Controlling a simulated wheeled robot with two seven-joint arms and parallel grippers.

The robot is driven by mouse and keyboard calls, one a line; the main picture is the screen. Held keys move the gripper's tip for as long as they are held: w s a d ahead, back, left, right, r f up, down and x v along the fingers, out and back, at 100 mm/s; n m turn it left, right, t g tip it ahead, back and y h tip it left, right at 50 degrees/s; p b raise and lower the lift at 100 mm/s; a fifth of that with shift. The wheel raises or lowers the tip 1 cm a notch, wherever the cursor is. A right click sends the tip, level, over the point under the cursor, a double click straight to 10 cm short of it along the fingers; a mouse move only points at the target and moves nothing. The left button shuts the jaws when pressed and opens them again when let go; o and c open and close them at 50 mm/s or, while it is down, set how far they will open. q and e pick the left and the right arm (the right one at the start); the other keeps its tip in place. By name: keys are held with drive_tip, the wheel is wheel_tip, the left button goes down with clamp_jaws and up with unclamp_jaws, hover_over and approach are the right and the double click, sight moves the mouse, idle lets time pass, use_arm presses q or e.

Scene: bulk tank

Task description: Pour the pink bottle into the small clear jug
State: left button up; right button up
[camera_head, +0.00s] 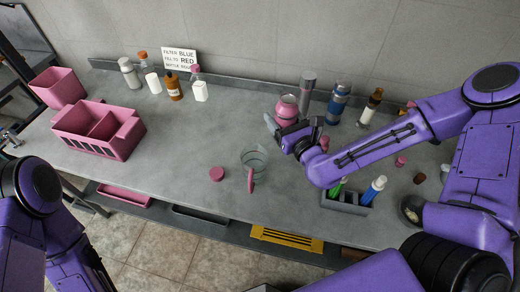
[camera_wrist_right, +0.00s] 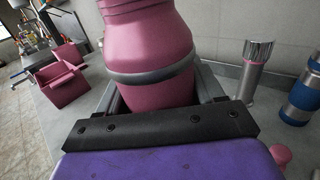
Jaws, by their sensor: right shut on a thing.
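The pink bottle (camera_head: 287,108) is held by my right gripper (camera_head: 284,123) over the back middle of the counter, right of and behind the jug. It looks roughly upright in the head view. In the right wrist view the bottle (camera_wrist_right: 150,45) fills the top middle, with a grey band around it and the fingers on either side; its top is cut off. The small clear jug (camera_head: 255,157) stands on the counter near its front edge, with a pink handle towards the front. My left gripper is out of view; only parts of the left arm show.
A round pink lid (camera_head: 216,173) lies left of the jug. A grey flask (camera_head: 308,92) and a blue flask (camera_head: 338,103) stand behind the right gripper. A grey holder (camera_head: 343,203) with markers is at the right front. A pink caddy (camera_head: 122,143) is at left. Mid-left counter is clear.

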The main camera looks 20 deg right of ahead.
drive_tip(key=shift+s+d+r+n+y+p, duration=0.1)
drive_tip(key=shift+s+d+n+y+p, duration=0.1)
drive_tip(key=shift+d, duration=0.35)
drive_tip(key=shift+s+d+r+n+y+p, duration=0.1)
drive_tip(key=shift+d+y+p, duration=0.1)
drive_tip(key=shift+d, duration=0.3)
drive_tip(key=shift+d+f, duration=0.15)
drive_tip(key=shift+f, duration=0.1)
